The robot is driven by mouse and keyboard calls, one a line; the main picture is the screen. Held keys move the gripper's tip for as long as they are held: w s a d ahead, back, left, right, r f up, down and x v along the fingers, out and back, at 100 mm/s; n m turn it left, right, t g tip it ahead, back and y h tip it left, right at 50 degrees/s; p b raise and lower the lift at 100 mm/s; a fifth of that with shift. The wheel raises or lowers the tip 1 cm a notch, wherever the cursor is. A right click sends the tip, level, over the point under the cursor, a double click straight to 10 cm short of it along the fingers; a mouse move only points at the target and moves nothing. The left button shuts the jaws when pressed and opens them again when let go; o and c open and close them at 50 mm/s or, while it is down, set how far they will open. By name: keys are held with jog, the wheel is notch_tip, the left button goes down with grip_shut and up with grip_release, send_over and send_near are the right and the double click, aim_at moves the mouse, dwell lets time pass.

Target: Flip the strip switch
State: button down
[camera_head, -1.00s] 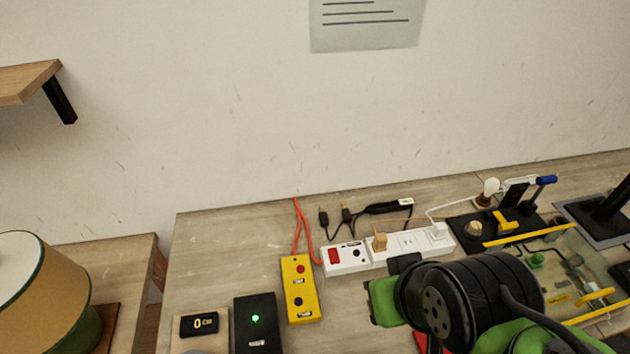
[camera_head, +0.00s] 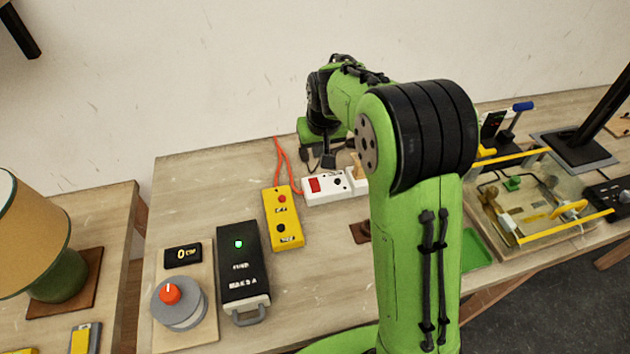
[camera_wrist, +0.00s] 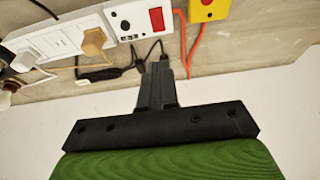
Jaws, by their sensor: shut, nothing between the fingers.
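The white power strip (camera_head: 349,184) lies along the back of the workbench, and my arm hides its right part. Its red switch (camera_head: 314,185) is at its left end. In the wrist view the strip (camera_wrist: 113,20) runs along the top, with the red switch (camera_wrist: 157,20) near its end. My gripper (camera_wrist: 158,66) is shut and empty. It points toward the strip, a little short of the switch in the wrist picture and apart from it. In the head view my gripper (camera_head: 328,162) is just behind the strip, over the black cables.
A yellow box (camera_head: 283,218) with an orange cable is left of the strip, and a yellow corner shows in the wrist view (camera_wrist: 208,9). A black box (camera_head: 242,265) with a green light stands nearer. The wall is close behind. A plug sits in the strip (camera_wrist: 93,42).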

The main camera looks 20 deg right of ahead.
aim_at(314, 182)
jog(key=shift+s, duration=0.1)
jog(key=x, duration=0.6)
jog(key=b+x, duration=0.1)
jog(key=x, duration=0.5)
jog(key=shift+s+f, duration=0.1)
jog(key=shift+f, duration=0.9)
jog(key=shift+f, duration=0.1)
jog(key=shift+f+b, duration=0.25)
jog(key=shift+b, duration=0.15)
jog(key=shift+r, duration=0.1)
